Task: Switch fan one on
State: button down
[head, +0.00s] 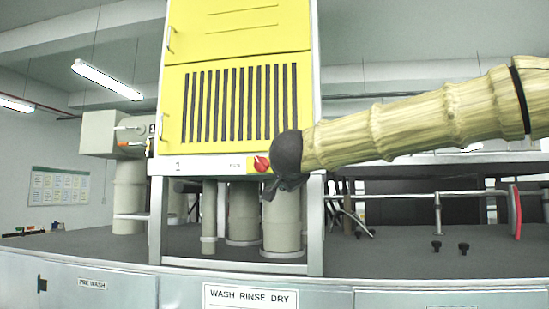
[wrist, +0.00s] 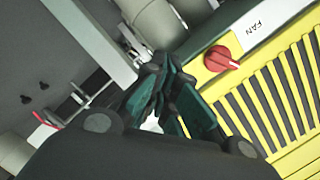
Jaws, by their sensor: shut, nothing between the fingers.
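The fan unit (head: 205,165) is a yellow box with black vertical slats, marked "1" at its lower left. Its red rotary knob (head: 261,163) sits on the lower strip near the right end, by a small label. In the wrist view the red knob (wrist: 221,58) is in clear sight on a yellow patch beside the "FAN" label (wrist: 258,24). Its ridge lies at a slant; I cannot tell which setting this is. My gripper (head: 281,188) is shut and empty, just below and right of the knob. In the wrist view my gripper's fingers (wrist: 158,88) are left of the knob, apart from it.
Grey cylinders (head: 243,215) stand under the unit, between metal frame posts (head: 315,225). The dark bench top (head: 400,245) has two small black knobs (head: 450,247) at the right. A "WASH RINSE DRY" sign (head: 250,297) is on the front panel.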

aim_at(261, 164)
jog(key=s+r, duration=0.3)
jog(key=r, duration=0.6)
jog(key=shift+s+r+m+t+p, duration=0.15)
jog(key=shift+s+m+t+p, duration=0.2)
jog(key=shift+m+p, duration=0.1)
jog(key=shift+w, duration=0.1)
jog(key=w+a+f+p, duration=0.2)
jog(key=w+p, duration=0.3)
jog(key=w, duration=0.5)
jog(key=shift+w+a+f, duration=0.35)
jog(key=shift+a+f, duration=0.05)
jog(key=shift+f, duration=0.25)
